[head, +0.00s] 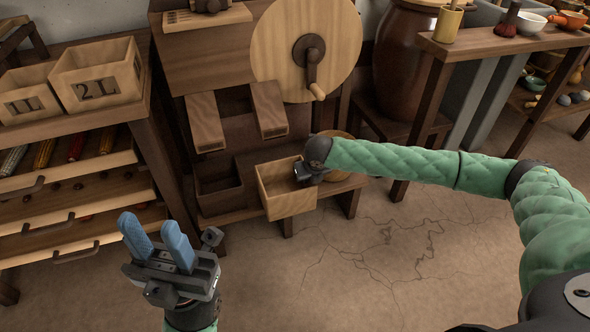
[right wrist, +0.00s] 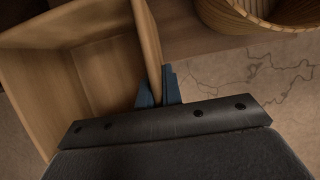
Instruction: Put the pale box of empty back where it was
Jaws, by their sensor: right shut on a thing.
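The pale box (head: 289,204) is an open wooden box, empty as far as I can see inside. My right gripper (head: 303,173) is shut on the box's right wall. In the right wrist view the blue fingers (right wrist: 158,88) pinch that wall, with the box interior (right wrist: 105,75) to the left. My left gripper (head: 150,226) is open and empty, above the floor at lower left.
A round wooden tub (head: 338,150) stands right of the pale box, partly behind my right arm. Two wooden chutes (head: 269,108) hang above the boxes, under the crank wheel (head: 275,50). A drawer rack (head: 75,195) stands left. The cracked floor (head: 370,255) in front is clear.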

